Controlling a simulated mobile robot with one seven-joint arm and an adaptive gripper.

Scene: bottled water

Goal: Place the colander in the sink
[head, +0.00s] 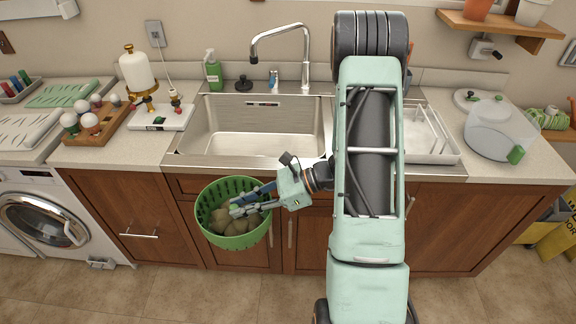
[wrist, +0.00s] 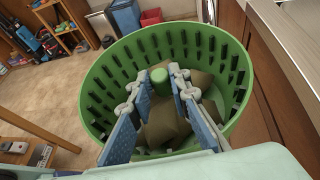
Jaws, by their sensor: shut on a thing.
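The green slotted colander (head: 243,242) hangs in the air in front of the wooden cabinet doors, below the counter's front edge. Several brownish potato-like lumps (head: 222,222) lie inside it. My gripper (head: 243,203) reaches into the colander from the right and is shut on it. In the wrist view, the blue-grey fingers (wrist: 160,78) stand inside the colander (wrist: 110,75), with a green post (wrist: 158,78) at their tips. The exact contact is partly hidden. The steel sink (head: 255,135) is set in the counter above and behind the colander; its basin looks empty.
A faucet (head: 281,40) stands behind the sink, with a green spray bottle (head: 213,72) to its left. A white rack (head: 428,132) and a clear container (head: 497,128) stand right of the sink.

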